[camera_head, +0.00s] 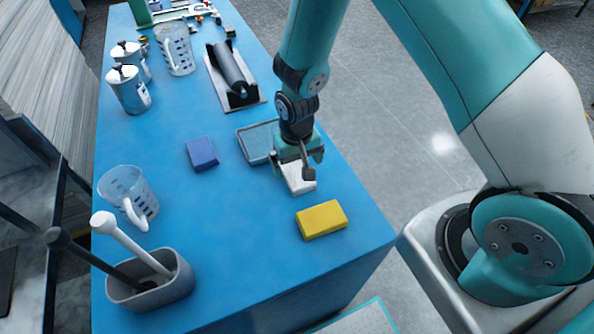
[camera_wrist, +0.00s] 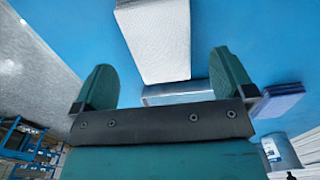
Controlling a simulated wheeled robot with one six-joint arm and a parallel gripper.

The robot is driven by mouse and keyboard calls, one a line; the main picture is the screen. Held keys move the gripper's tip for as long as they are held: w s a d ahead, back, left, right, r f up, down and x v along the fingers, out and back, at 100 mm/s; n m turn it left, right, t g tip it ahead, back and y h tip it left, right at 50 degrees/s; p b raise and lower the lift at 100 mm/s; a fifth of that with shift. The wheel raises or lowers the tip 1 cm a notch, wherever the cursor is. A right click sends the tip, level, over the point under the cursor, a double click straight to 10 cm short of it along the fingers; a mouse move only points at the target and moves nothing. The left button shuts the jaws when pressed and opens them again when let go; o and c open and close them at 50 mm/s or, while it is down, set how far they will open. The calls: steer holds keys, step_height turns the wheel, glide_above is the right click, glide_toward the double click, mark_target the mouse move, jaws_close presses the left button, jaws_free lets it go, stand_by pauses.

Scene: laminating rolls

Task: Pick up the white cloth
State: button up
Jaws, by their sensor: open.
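The white cloth (camera_head: 302,186) is a small folded pale rectangle on the blue table, below and in front of my gripper in the head view. My gripper (camera_head: 296,163) points down over the cloth's upper part and partly hides it. In the wrist view the white cloth (camera_wrist: 160,40) lies beyond and between the two green fingers of my gripper (camera_wrist: 165,82). The fingers are spread apart, with nothing held between them. I cannot tell how far they are above the cloth.
A yellow block (camera_head: 322,220) lies just nearer than the cloth. A shallow grey tray (camera_head: 252,144) is left of my gripper, with a dark blue block (camera_head: 202,153) farther left. A jug (camera_head: 125,190) and a grey holder (camera_head: 150,292) stand front left. The right table edge is close.

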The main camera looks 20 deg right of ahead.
mark_target(297, 172)
steer(key=shift+f+p, duration=0.3)
steer(key=shift+f, duration=1.25)
steer(key=c, duration=1.1)
steer(key=shift+r, duration=0.15)
step_height(297, 172, up, 20)
steer(key=b, duration=0.3)
